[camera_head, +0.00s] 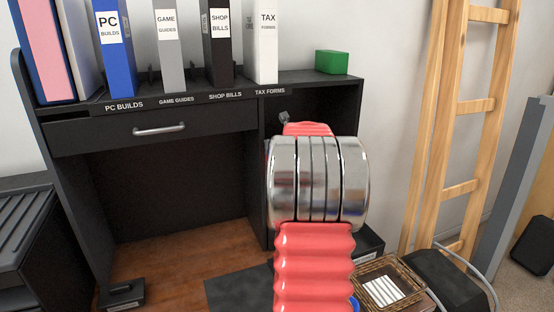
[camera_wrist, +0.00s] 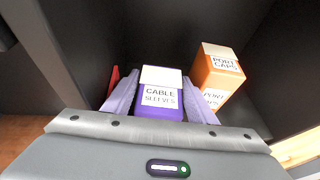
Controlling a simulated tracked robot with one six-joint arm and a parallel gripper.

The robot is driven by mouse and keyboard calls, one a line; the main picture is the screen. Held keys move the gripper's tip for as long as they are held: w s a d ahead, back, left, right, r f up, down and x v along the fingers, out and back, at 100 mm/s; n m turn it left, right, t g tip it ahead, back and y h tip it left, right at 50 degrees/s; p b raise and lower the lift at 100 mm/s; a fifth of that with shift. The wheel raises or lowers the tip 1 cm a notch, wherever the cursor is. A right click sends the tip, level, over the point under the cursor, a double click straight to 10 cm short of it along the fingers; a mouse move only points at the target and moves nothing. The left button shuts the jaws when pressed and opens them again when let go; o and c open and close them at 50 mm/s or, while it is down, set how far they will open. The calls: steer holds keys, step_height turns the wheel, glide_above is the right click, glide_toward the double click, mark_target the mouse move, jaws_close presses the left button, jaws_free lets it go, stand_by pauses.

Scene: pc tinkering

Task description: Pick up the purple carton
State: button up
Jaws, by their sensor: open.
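The purple carton (camera_wrist: 161,96), labelled "CABLE SLEEVES" with a pale top, stands inside a dark cubby in the wrist view. My gripper (camera_wrist: 160,95) is open, with one purplish finger on each side of the carton. I cannot tell whether the fingers touch it. In the head view the carton and the fingers are hidden behind my red and chrome arm.
An orange carton (camera_wrist: 218,75) labelled "PORT CAPS" stands close right of the right finger. A red thing (camera_wrist: 114,78) shows beside the left finger. The black desk (camera_head: 150,130) bears binders and a green box (camera_head: 332,62). A wicker basket (camera_head: 388,284) and wooden ladder (camera_head: 462,105) are at right.

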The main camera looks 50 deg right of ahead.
steer(key=shift+c, duration=0.3)
steer(key=c, duration=0.7)
steer(key=shift+c, duration=0.2)
steer(key=shift+s+r, duration=0.1)
steer(key=shift+r, duration=0.1)
steer(key=shift+s+r, duration=0.1)
steer(key=shift+r, duration=3.15)
steer(key=shift+s+r, duration=0.1)
steer(key=shift+s, duration=0.15)
steer(key=s+d, duration=0.3)
steer(key=s, duration=1.6)
